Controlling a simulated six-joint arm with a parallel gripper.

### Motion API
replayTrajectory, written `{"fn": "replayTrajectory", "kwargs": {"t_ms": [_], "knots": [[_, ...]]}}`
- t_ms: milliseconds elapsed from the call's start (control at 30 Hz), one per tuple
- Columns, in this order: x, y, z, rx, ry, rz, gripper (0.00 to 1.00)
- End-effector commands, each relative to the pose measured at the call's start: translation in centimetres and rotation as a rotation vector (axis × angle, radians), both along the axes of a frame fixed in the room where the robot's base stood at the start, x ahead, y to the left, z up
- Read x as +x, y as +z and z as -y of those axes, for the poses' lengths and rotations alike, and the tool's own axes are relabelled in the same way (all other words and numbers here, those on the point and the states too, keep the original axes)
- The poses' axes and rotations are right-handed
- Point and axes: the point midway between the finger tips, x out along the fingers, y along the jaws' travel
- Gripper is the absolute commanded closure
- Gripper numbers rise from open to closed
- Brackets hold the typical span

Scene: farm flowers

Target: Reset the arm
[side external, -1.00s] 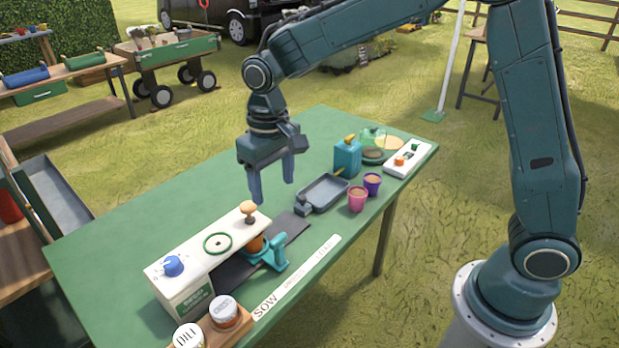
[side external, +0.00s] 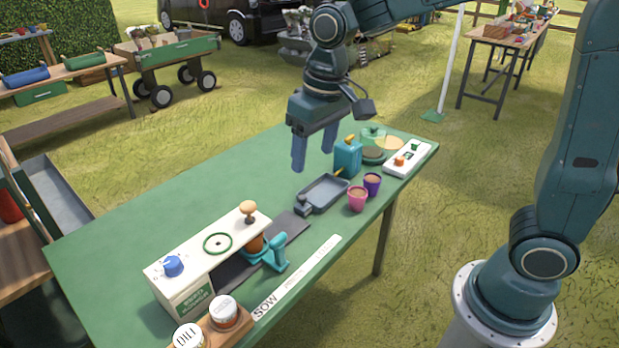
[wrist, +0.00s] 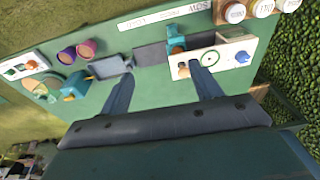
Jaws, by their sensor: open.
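My gripper (side external: 314,158) hangs above the green table (side external: 140,222), over its back part, with its fingers pointing down. The fingers are apart and nothing is between them. In the wrist view my gripper (wrist: 163,88) also shows open and empty, with the table surface beyond it. It is apart from everything on the table. The grey tray (side external: 322,193) lies below and in front of it, and the teal can (side external: 348,158) stands to its right.
A white machine (side external: 205,258) with a blue knob and a teal clamp (side external: 272,252) stands at the front left. A pink cup (side external: 357,199), a purple cup (side external: 372,184) and a white switch box (side external: 408,159) are at the right. Labelled jars (side external: 223,312) stand at the near corner. The table's left part is clear.

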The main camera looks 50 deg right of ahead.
Motion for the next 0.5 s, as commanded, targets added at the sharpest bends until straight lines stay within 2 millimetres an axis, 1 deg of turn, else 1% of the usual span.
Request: {"fn": "replayTrajectory", "kwargs": {"t_ms": [33,200,500], "knots": [[-0.9,0.8,0.6,0.002,-0.002,0.021,0.36],[-3.9,2.5,2.1,0.006,-0.002,0.078,0.36],[-9.3,4.3,4.4,0.004,-0.004,0.177,0.36]]}}
